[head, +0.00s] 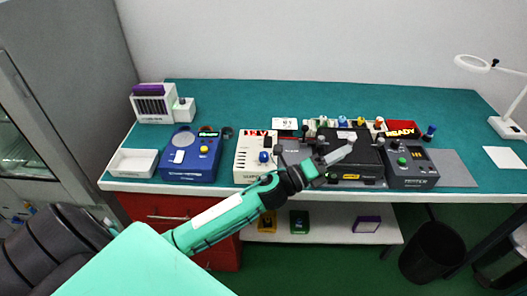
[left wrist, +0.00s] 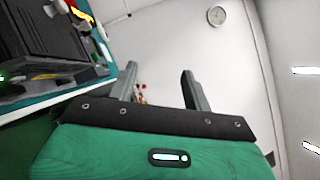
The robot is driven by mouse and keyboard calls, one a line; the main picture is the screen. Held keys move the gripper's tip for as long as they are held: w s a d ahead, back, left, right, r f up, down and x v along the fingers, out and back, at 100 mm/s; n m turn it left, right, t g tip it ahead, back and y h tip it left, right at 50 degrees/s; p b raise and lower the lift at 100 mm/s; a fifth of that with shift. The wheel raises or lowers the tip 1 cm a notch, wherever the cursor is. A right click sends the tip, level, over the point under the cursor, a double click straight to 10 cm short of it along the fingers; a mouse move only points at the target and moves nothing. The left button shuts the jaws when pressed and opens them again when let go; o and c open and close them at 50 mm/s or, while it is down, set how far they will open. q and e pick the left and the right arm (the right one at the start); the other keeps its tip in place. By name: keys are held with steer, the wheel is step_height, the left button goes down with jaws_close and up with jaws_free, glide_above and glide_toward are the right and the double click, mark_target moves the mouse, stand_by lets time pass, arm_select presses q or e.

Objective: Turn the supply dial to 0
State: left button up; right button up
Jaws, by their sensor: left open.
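The supply (head: 243,160) is a white box with red display digits, standing near the front edge of the bench left of centre. Its dial (head: 264,157) is a small blue knob on the front right of the box. The dial's scale marks are too small to read. My left gripper (head: 335,150) is open and empty, to the right of the supply and in front of the black case. In the left wrist view my left gripper (left wrist: 160,78) shows two parted fingers with nothing between them. The supply is not seen there. My right gripper is not in view.
A blue device (head: 190,170) and a white tray (head: 133,162) stand left of the supply. A black case (head: 355,165) and a dark grey tester (head: 412,178) stand to its right. A rack of coloured parts lies behind the case. The back of the green bench (head: 260,100) is clear.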

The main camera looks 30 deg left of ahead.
arm_select(q)
step_height(320, 180, up, 3)
steer(key=d+m+g+h, duration=0.2)
steer(key=m+g+h, duration=0.15)
steer(key=m, duration=0.35)
steer(key=m+g+y, duration=1.4)
steer(key=m+y, duration=0.1)
steer(key=m, duration=1.1)
glide_toward(264, 154)
step_height(264, 154, down, 9)
steer(key=p, duration=0.3)
steer(key=shift+r+p, duration=0.1)
steer(key=shift+p, duration=0.3)
